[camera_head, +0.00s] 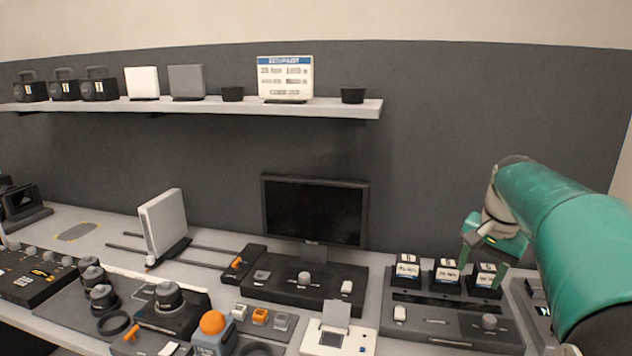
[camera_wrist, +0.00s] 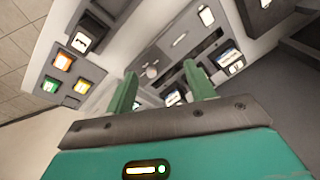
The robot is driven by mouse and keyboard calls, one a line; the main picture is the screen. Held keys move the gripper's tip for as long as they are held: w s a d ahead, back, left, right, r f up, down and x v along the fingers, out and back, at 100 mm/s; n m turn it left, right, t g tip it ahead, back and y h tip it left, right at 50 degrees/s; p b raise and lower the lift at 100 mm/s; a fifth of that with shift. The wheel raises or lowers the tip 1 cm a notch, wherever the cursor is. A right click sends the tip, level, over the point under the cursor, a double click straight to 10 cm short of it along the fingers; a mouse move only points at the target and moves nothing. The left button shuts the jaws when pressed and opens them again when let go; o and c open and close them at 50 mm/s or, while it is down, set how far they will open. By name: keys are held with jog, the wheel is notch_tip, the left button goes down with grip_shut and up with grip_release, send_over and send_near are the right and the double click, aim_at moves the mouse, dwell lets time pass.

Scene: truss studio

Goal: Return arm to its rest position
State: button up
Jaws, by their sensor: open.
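My gripper (camera_head: 486,250) is at the right in the head view, on the end of my green arm. Its two green fingers are apart, around or just above the rightmost of three small black blocks with white labels (camera_head: 485,275). I cannot tell whether it touches that block. In the wrist view my gripper (camera_wrist: 163,88) shows two green fingers spread, with nothing clearly held between them. The tilted bench below shows past the fingers.
A dark console (camera_head: 440,325) bears the labelled blocks. A black monitor (camera_head: 315,210) stands left of the arm. A white panel (camera_head: 163,225) and several controls crowd the bench. A shelf (camera_head: 210,106) runs along the wall. The wall above the monitor's right is clear.

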jog(key=s+a+n+t, duration=0.2)
jog(key=s+a+n, duration=0.2)
jog(key=s+a, duration=0.75)
jog(key=s+a+f+n, duration=0.2)
jog(key=s+a+f, duration=0.1)
jog(key=s, duration=0.3)
jog(key=s+a+f+n+t, duration=0.1)
jog(key=s+a+f+n, duration=0.1)
jog(key=s, duration=0.4)
jog(key=shift+a+f+n, duration=0.4)
jog(key=shift+f+n, duration=0.1)
jog(key=shift+f, duration=0.15)
jog(key=shift+s, duration=0.1)
